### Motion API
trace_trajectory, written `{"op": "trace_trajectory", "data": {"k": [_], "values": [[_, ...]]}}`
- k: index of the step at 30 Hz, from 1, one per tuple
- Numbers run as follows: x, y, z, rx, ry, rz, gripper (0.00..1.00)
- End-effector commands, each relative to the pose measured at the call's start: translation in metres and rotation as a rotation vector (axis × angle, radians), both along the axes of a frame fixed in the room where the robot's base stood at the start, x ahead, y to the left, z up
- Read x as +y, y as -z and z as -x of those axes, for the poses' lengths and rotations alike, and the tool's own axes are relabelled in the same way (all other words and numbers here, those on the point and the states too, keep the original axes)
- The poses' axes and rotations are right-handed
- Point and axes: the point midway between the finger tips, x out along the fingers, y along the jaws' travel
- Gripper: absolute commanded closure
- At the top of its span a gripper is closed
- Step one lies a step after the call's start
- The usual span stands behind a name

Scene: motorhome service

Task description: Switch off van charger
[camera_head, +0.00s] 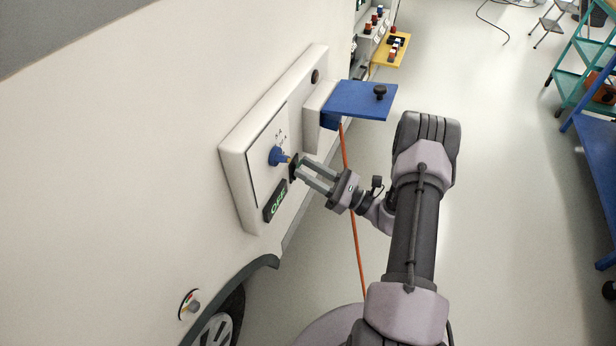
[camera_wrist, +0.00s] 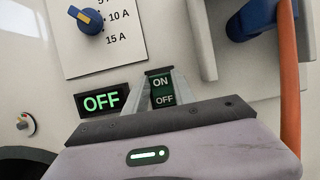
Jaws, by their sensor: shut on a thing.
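The charger panel (camera_head: 238,160) is a raised white plate on the van's side. Its ON/OFF switch (camera_wrist: 161,88) is a dark green rocker, ON above OFF, between my fingertips. My gripper (camera_head: 298,167) is shut on this switch. The status display (camera_wrist: 101,101) reads OFF in lit green letters, and it also shows in the head view (camera_head: 276,202). A blue dial (camera_head: 276,156) with a yellow pointer sits above the display. In the wrist view the dial (camera_wrist: 87,21) stands beside 10 A and 15 A labels. The fingers partly hide the switch's sides.
A blue flap (camera_head: 358,99) sticks out above my gripper, with an orange cable (camera_head: 353,215) hanging beneath it, close to my wrist. A small round coloured gauge (camera_head: 188,304) is lower left, above the wheel. Blue and green shelving (camera_head: 590,130) stands right. The floor between is clear.

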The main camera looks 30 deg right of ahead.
Motion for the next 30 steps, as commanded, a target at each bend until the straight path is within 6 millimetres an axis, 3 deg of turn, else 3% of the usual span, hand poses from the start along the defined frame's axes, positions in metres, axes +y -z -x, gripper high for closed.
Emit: {"op": "trace_trajectory", "data": {"k": [6,7,9,10,22,26,30], "values": [[0.001,-0.001,0.001,0.003,-0.002,0.000,1.00],[0.001,-0.001,0.001,0.003,-0.002,0.000,0.63],[0.001,-0.001,0.000,0.002,-0.001,0.001,0.49],[0.001,-0.001,0.000,0.002,-0.001,0.001,0.47],[-0.007,0.002,0.008,0.004,0.002,0.000,0.47],[-0.026,0.012,0.032,0.003,0.006,0.000,0.47],[-0.054,0.030,0.069,0.003,0.007,-0.001,0.47]]}}
